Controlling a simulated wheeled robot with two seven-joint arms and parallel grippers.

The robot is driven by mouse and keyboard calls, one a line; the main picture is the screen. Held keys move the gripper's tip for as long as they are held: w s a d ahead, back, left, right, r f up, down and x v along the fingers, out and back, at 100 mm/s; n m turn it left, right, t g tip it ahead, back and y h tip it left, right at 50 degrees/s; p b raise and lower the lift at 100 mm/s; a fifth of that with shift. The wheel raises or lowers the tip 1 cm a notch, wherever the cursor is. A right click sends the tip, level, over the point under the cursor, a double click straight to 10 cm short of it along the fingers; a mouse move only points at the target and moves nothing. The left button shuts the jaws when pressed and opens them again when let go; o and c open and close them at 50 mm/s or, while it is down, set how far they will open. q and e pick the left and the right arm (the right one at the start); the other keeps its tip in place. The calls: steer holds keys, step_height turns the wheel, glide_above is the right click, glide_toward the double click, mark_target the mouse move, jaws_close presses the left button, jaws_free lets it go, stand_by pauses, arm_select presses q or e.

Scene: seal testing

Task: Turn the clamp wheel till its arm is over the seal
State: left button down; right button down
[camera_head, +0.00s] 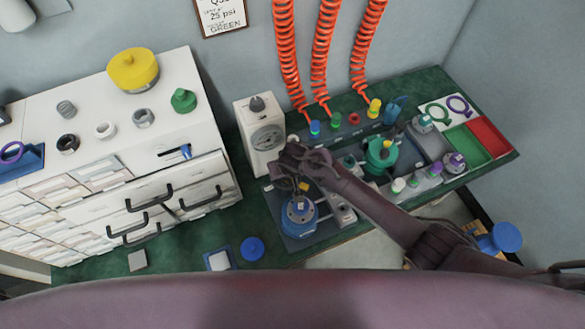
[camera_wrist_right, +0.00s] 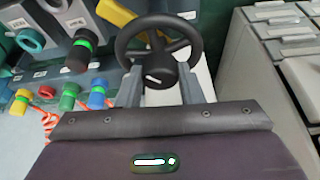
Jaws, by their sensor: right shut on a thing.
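The clamp wheel (camera_wrist_right: 160,40) is a black spoked ring with a white mark on its hub, in the right wrist view. My right gripper (camera_wrist_right: 160,85) has its two grey fingers either side of the hub and is shut on the wheel. In the head view my right gripper (camera_head: 305,165) is beside the white gauge box and hides most of the wheel. A yellow bar (camera_wrist_right: 117,12), perhaps the clamp arm, shows left of the wheel. A blue round fixture (camera_head: 299,215) stands just below the gripper in the head view. I cannot make out the seal. My left gripper is out of view.
A white gauge box (camera_head: 262,137) stands close behind the right gripper. A teal round fixture (camera_head: 380,155) and several small bottles are to the right. A white drawer cabinet (camera_head: 190,100) is at left. Red coiled hoses (camera_head: 322,50) hang behind. Green bench shows at front left.

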steer(key=shift+a+r+m+h, duration=0.15)
steer(key=shift+m+h, duration=0.25)
steer(key=shift+m, duration=0.6)
steer(key=m+h, duration=0.1)
steer(key=m, duration=0.2)
steer(key=shift+a, duration=0.1)
steer(key=shift+w+m+h, duration=0.15)
steer(key=shift+m+h, duration=0.35)
steer(key=shift+m, duration=0.6)
steer(key=c, duration=1)
jaws_free()
steer(key=shift+o, duration=0.2)
steer(key=d+v, duration=0.1)
steer(key=v, duration=0.6)
steer(key=shift+a+r, duration=0.25)
steer(key=shift+a, duration=0.3)
